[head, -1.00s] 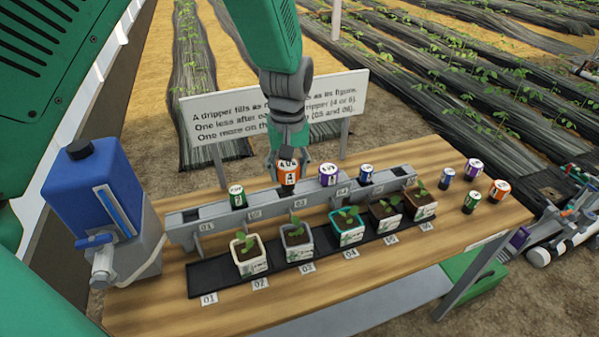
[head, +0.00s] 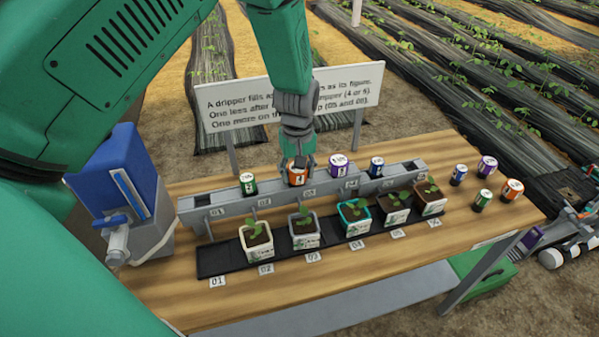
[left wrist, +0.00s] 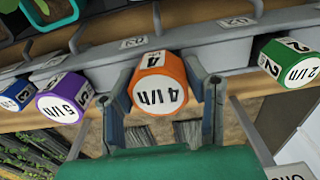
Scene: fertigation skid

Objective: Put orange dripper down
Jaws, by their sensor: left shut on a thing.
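The orange dripper (head: 297,174), marked 4 l/h, stands upright at the grey rail (head: 228,206), between the green dripper (head: 248,184) and the purple dripper (head: 340,166). My left gripper (head: 298,162) comes from above and is shut on it. In the left wrist view the orange dripper (left wrist: 160,84) sits between the two fingers of the left gripper (left wrist: 164,98). Its lower end is hidden, so I cannot tell whether it is fully seated. A blue dripper (head: 376,166) stands farther right on the rail. My right gripper is not in view.
Potted seedlings stand on a black tray (head: 212,262) in front of the rail. A blue tank (head: 110,180) with a tap is at the left. Several loose drippers, one of them orange (head: 511,189), stand at the table's right. A sign (head: 228,104) stands behind.

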